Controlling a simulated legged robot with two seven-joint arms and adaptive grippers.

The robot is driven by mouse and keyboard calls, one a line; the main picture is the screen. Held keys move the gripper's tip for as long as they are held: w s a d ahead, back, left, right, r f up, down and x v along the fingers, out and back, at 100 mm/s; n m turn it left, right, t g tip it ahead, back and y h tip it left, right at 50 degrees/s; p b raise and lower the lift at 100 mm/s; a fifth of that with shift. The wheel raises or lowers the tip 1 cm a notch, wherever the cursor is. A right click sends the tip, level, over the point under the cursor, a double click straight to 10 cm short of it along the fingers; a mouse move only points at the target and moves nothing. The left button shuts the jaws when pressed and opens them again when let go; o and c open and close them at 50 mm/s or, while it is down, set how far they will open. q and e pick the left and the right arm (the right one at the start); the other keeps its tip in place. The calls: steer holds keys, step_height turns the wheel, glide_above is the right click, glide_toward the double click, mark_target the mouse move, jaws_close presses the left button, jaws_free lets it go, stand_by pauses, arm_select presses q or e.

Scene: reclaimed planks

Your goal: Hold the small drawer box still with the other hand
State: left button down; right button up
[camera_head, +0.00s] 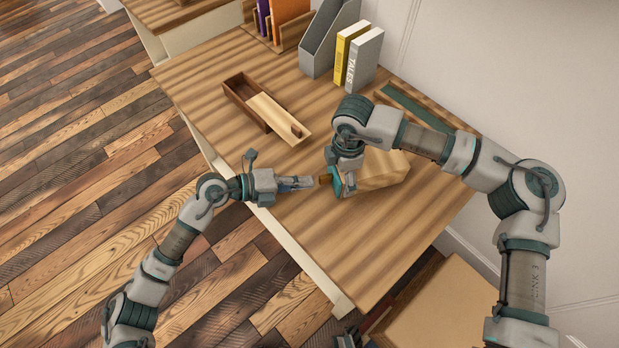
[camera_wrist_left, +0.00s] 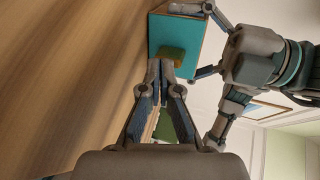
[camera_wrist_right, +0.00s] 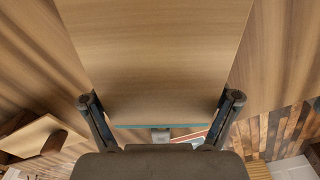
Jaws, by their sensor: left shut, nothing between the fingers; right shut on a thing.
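The small drawer box (camera_head: 384,168) is a pale wooden box on the desk with a teal front (camera_wrist_left: 187,38) and a brown knob (camera_wrist_left: 170,56). My right gripper (camera_head: 345,178) comes down over its front end. In the right wrist view, its fingers (camera_wrist_right: 161,100) are shut on the box, one on each side of its wooden top (camera_wrist_right: 160,60). My left gripper (camera_head: 308,182) is shut and empty, its tips pointing at the knob. In the left wrist view the tips (camera_wrist_left: 160,68) are just short of the knob or at it; contact cannot be told.
A brown wooden box with a pale lid (camera_head: 275,112) partly slid out lies at the desk's left. A grey file holder (camera_head: 326,38), a yellow book (camera_head: 349,48) and a grey book (camera_head: 364,60) stand at the back. A green-topped tray (camera_head: 415,104) lies behind my right arm. The front desk is clear.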

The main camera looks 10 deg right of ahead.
arm_select(q)
steer(key=v, duration=1.2)
steer(key=shift+a+f, duration=0.15)
steer(key=shift+f, duration=0.15)
arm_select(e)
steer(key=o, duration=1.2)
arm_select(q)
steer(key=shift+w, duration=0.1)
arm_select(e)
steer(key=shift+w, duration=0.1)
arm_select(q)
steer(key=shift+r, duration=0.1)
arm_select(e)
step_height(320, 180, up, 7)
steer(key=p, duration=0.5)
steer(key=shift+p, duration=0.3)
steer(key=shift+r, duration=0.15)
arm_select(q)
step_height(320, 180, up, 11)
steer(key=s, duration=0.1)
steer(key=shift+m+t, duration=0.3)
steer(key=shift+m, duration=0.1)
